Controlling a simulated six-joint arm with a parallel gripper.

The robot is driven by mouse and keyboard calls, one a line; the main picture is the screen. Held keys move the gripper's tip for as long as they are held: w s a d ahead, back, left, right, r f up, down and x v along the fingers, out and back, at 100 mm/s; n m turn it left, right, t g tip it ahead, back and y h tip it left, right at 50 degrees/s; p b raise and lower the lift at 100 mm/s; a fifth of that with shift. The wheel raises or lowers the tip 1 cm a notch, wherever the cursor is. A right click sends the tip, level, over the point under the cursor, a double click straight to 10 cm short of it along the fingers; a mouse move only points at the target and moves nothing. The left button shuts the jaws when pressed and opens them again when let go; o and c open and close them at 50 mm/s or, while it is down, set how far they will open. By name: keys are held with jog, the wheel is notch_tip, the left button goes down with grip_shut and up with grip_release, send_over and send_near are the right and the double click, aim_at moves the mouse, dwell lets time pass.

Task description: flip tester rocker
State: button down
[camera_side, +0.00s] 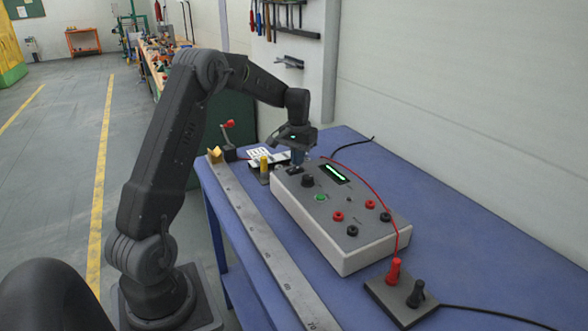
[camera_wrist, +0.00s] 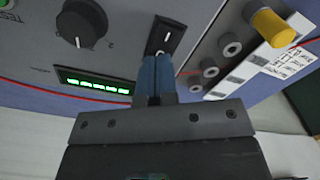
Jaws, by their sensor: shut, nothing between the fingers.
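The tester (camera_side: 340,222) is a pale box with a grey top panel, lying on the blue table. Its black rocker (camera_wrist: 167,36) shows in the wrist view with a white line mark on its far part; its near end is partly hidden by my fingers. In the side view the rocker (camera_side: 293,169) is a small dark patch at the panel's far end, under my gripper. My gripper (camera_wrist: 152,64) has its blue fingers shut together and empty, with the tips at the rocker's near end. In the side view my gripper (camera_side: 297,160) points down; I cannot tell whether it touches the rocker.
A black knob (camera_wrist: 82,24) and a lit green display (camera_wrist: 95,86) flank the rocker. A yellow cylinder (camera_wrist: 274,27) stands beside the tester. A long metal rule (camera_side: 262,238) lies along the table edge. A red lead (camera_side: 372,186) arches over the panel to a plug block (camera_side: 400,300).

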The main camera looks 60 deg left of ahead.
jog(key=shift+f, duration=0.7)
dwell(0.3)
jog(key=shift+r, duration=3.55)
